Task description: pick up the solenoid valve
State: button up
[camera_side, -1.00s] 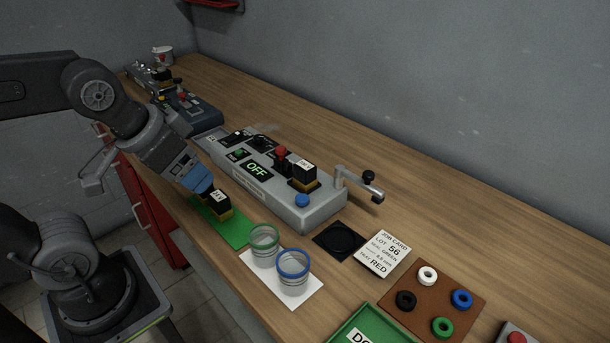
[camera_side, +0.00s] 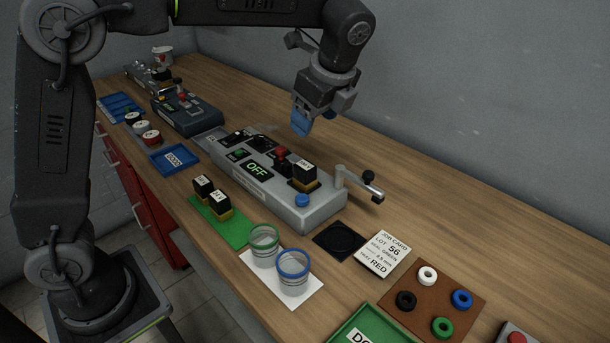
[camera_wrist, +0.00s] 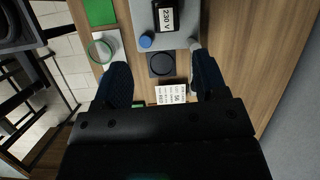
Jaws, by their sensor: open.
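A black solenoid valve (camera_side: 304,173) with a yellowish base and white label sits on the grey test unit (camera_side: 322,208), beside the red knob. In the wrist view this valve (camera_wrist: 165,18) reads "230 V" and lies beyond my fingertips. Two similar black valves, one at the back (camera_side: 203,187) and one in front (camera_side: 222,204), stand on the green mat (camera_side: 212,222). The front one's label seems to read 24 V. My gripper (camera_side: 300,126) is open and empty, in the air above and behind the grey unit. My gripper's fingers (camera_wrist: 161,72) are spread in the wrist view.
A crank handle (camera_side: 368,188) sticks out from the unit's right end. Two glass jars with green (camera_side: 264,239) and blue (camera_side: 293,265) rims stand on white paper. A black pad (camera_side: 339,240), job card (camera_side: 384,254) and seal board (camera_side: 408,315) lie to the right. Wood behind the unit is clear.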

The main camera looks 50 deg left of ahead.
jog(key=w+f+m, duration=0.1)
send_near(305, 165)
jog(key=x, duration=0.5)
jog(key=shift+a, duration=0.25)
jog(key=shift+d+x, duration=0.1)
jog(key=shift+x, duration=1.2)
jog(key=shift+d+x, duration=0.15)
jog(key=shift+x, duration=1.15)
jog(key=shift+f, duration=0.1)
jog(key=shift+c, duration=0.4)
jog(key=c, duration=1)
grip_shut()
